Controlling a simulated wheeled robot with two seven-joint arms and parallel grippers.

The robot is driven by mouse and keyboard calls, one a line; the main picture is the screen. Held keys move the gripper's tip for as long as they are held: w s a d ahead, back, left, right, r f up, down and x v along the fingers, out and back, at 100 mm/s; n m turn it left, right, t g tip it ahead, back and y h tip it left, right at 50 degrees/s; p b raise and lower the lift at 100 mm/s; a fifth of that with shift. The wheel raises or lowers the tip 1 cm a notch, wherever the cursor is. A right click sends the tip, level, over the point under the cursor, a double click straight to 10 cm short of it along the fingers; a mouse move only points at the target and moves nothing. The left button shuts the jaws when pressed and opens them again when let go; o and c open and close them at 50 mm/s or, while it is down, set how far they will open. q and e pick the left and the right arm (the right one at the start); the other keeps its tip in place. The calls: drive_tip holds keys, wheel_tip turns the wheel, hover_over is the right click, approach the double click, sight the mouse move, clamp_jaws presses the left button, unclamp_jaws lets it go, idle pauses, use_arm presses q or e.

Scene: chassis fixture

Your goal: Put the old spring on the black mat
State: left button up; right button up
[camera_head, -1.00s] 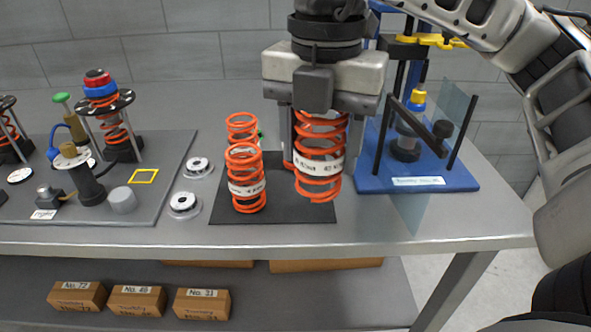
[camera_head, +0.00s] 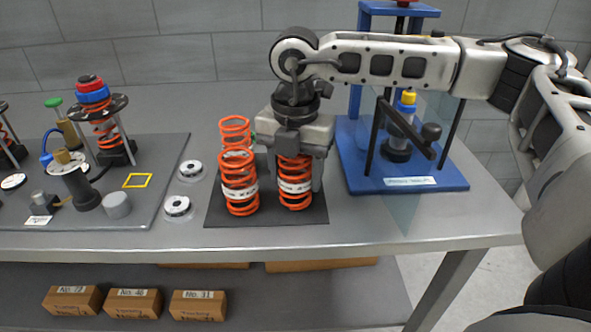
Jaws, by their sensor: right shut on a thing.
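My right gripper (camera_head: 296,160) points down over the black mat (camera_head: 262,217) and is shut on an orange coil spring (camera_head: 295,188) with a white label band. The spring is upright, and its lower end is at the mat's right part; it appears to touch the mat. Another orange labelled spring (camera_head: 240,184) stands on the mat just to the left. A further orange spring (camera_head: 235,131) stands behind that one, partly hidden. Which of these is the old spring I cannot tell from the labels. My left gripper is not in view.
A blue press stand (camera_head: 410,184) with a clear guard is close to the right. At left, a grey board (camera_head: 125,215) holds a spring assembly (camera_head: 104,115) and fittings. Two metal rings (camera_head: 177,206) lie between board and mat. Small boxes (camera_head: 133,303) sit on the lower shelf.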

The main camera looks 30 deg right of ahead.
drive_tip(key=shift+f, duration=0.15)
drive_tip(key=o, duration=1.1)
drive_tip(key=shift+o, duration=0.9)
drive_tip(key=shift+r, duration=0.35)
wheel_tip(320, 180, up, 12)
drive_tip(key=shift+f, duration=0.15)
